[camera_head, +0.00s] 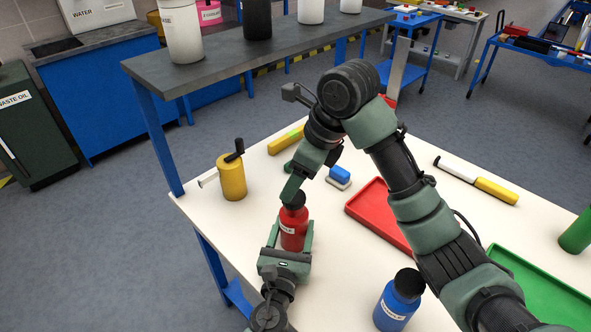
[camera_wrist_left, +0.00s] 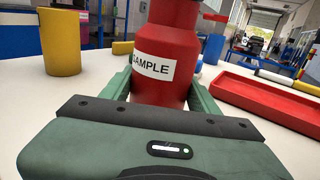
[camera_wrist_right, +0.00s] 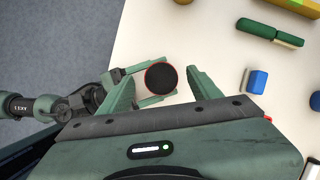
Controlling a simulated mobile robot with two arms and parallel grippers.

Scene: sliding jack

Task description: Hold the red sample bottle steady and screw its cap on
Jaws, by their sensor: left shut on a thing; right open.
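The red sample bottle (camera_head: 293,230) stands upright on the pale table, its white "SAMPLE" label facing my left gripper. My left gripper (camera_head: 290,243) is shut on the bottle's body, one finger on each side, as the left wrist view (camera_wrist_left: 164,92) shows. A black cap (camera_wrist_right: 161,76) sits at the bottle's top, with a thin red rim around it from above. How far it is screwed on cannot be told. My right gripper (camera_head: 292,186) is over the bottle, pointing down. Its fingers are open on either side of the cap, with gaps visible in the right wrist view.
A blue bottle (camera_head: 398,301) with a black cap stands at the front right. A yellow container (camera_head: 231,178) stands at the left. A red tray (camera_head: 372,208) and a green tray (camera_head: 535,284) lie to the right. A blue-and-white block (camera_head: 339,177) lies behind the bottle. A grey shelf (camera_head: 240,55) overhangs the back left.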

